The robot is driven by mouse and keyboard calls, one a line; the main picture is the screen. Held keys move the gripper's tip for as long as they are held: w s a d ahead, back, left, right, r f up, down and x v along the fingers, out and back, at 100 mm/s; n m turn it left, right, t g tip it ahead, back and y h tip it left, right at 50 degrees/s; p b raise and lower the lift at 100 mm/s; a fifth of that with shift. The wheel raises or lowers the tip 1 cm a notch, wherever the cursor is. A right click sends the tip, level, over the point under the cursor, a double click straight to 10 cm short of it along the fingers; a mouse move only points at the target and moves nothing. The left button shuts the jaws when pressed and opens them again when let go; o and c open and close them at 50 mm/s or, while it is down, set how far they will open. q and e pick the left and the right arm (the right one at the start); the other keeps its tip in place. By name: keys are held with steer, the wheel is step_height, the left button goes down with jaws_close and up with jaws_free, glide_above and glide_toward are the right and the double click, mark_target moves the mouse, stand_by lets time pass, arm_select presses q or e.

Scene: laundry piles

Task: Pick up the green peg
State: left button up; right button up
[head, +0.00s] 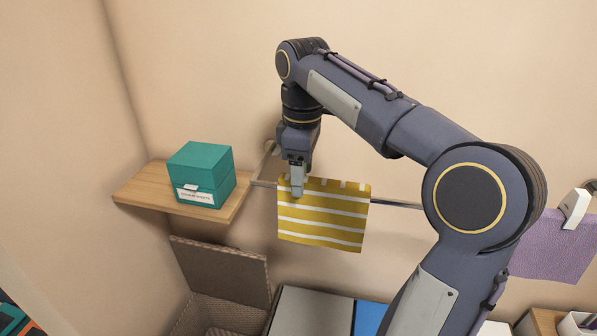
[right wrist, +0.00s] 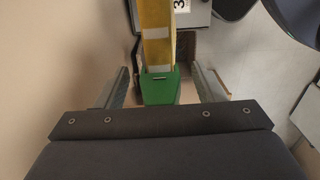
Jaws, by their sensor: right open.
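The green peg (right wrist: 160,87) shows in the right wrist view, at the end of a yellow and white striped cloth (right wrist: 156,42), between my right gripper's fingers. My right gripper (right wrist: 163,88) is open, with a finger on either side of the peg and visible gaps. In the head view my right gripper (head: 299,190) points down at the top left edge of the striped cloth (head: 325,232), which hangs from a rail (head: 398,205). The gripper hides the peg there. My left gripper is not in view.
A teal box (head: 203,170) stands on a wooden shelf (head: 145,187) left of the cloth. A purple cloth (head: 548,250) hangs at the right with a white peg (head: 575,208). An open woven basket (head: 222,268) is below. The wall is close behind the rail.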

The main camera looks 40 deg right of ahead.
steer(key=shift+s+f, duration=0.1)
steer(key=shift+f, duration=0.05)
steer(key=c, duration=1.1)
